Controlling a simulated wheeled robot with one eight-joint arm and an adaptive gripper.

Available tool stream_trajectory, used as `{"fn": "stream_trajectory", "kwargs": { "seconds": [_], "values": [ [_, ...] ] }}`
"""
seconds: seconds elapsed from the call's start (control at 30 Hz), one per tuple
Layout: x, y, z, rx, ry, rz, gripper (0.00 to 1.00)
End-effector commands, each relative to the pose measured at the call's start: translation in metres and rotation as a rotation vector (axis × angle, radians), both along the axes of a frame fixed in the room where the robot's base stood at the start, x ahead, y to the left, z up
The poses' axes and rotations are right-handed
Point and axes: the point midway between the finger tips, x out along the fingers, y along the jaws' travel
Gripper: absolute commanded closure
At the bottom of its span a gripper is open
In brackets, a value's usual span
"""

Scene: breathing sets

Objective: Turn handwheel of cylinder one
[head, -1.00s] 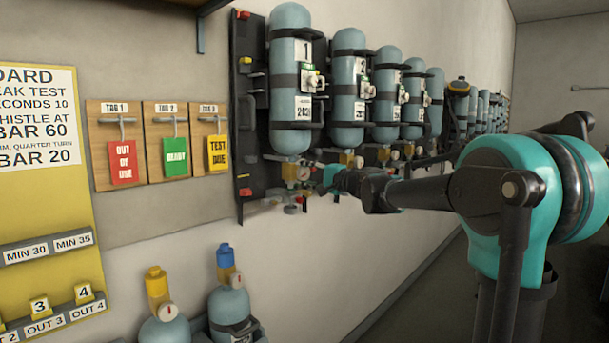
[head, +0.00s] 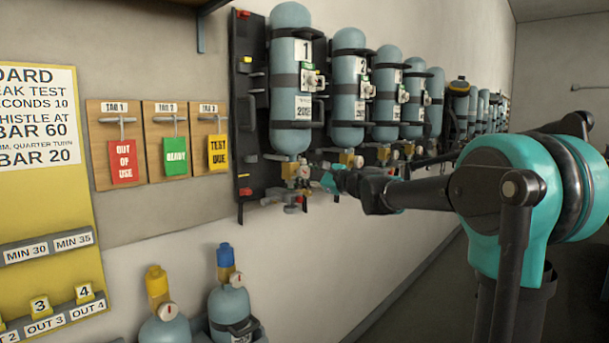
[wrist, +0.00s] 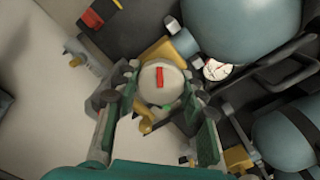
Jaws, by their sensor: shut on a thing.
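Cylinder one (head: 290,135), blue-grey with a "1" label, hangs upside down in straps on a black wall board. A brass valve (head: 290,171) is at its lower end. My gripper (head: 316,177) is at this valve, reaching in from the right. In the wrist view my gripper (wrist: 161,95) has its fingers on either side of a round pale handwheel (wrist: 160,80) with a red mark, shut on it. The mark stands nearly upright in that view. In the head view my gripper mostly hides the handwheel. A pressure gauge (wrist: 216,69) is to its right in the wrist view.
Cylinder two (head: 347,110) and several more hang along the wall to the right. Three tag boards (head: 168,145) hang to the left. Two cylinders with yellow (head: 156,283) and blue tops stand below. Hoses and fittings crowd the valve.

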Motion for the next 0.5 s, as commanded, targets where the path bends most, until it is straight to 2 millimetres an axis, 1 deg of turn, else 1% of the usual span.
{"fn": "stream_trajectory", "kwargs": {
  "seconds": [0.5],
  "values": [
    [-0.0009, 0.0002, -0.0013, 0.300, 0.386, 0.003, 0.88]
  ]
}}
